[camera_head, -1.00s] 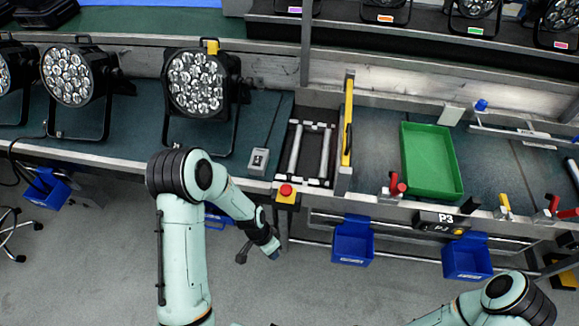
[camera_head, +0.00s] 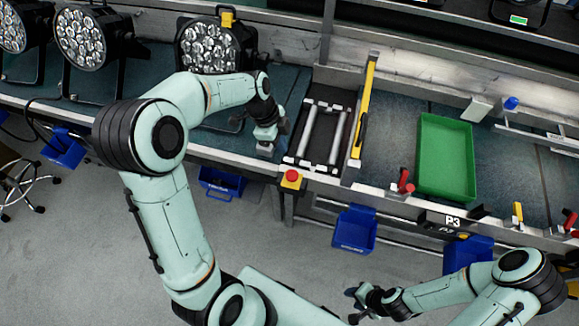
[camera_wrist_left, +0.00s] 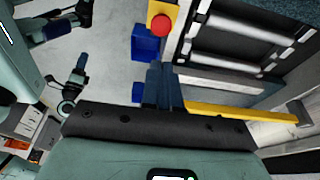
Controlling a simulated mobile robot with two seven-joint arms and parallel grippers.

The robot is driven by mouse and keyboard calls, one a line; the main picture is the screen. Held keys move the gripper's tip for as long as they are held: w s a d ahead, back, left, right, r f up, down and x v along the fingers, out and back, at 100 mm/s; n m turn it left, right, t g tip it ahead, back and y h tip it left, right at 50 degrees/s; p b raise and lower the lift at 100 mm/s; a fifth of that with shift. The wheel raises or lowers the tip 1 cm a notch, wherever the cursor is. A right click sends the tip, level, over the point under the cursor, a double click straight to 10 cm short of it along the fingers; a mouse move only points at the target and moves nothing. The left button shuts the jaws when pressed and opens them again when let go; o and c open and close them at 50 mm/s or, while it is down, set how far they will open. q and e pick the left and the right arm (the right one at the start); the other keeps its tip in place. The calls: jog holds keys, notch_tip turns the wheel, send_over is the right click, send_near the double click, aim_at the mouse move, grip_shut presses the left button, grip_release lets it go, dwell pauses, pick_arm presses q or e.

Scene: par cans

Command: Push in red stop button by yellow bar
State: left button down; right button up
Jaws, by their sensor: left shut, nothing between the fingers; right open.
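The red stop button (camera_head: 291,176) sits on a yellow box at the conveyor's front edge. It also shows at the top of the left wrist view (camera_wrist_left: 161,25), uncovered. The yellow bar (camera_head: 363,108) stands upright right of the roller section; it also shows in the left wrist view (camera_wrist_left: 235,113). My left gripper (camera_head: 280,130) is above the bench, behind and slightly left of the button, apart from it. Its fingers (camera_wrist_left: 163,85) are shut and empty. My right gripper (camera_head: 356,302) is open and empty, low over the floor in front of the bench.
The roller section (camera_head: 322,135) lies between the gripper and the yellow bar. A green tray (camera_head: 445,157) lies farther right. Par cans (camera_head: 208,47) stand on the left bench. Blue bins (camera_head: 354,230) hang below the bench front.

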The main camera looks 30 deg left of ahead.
pick_arm(q)
send_near(292, 174)
jog(key=x, duration=0.5)
jog(key=shift+w+d, duration=0.1)
jog(key=shift+d, duration=0.2)
jog(key=shift+f, duration=0.7)
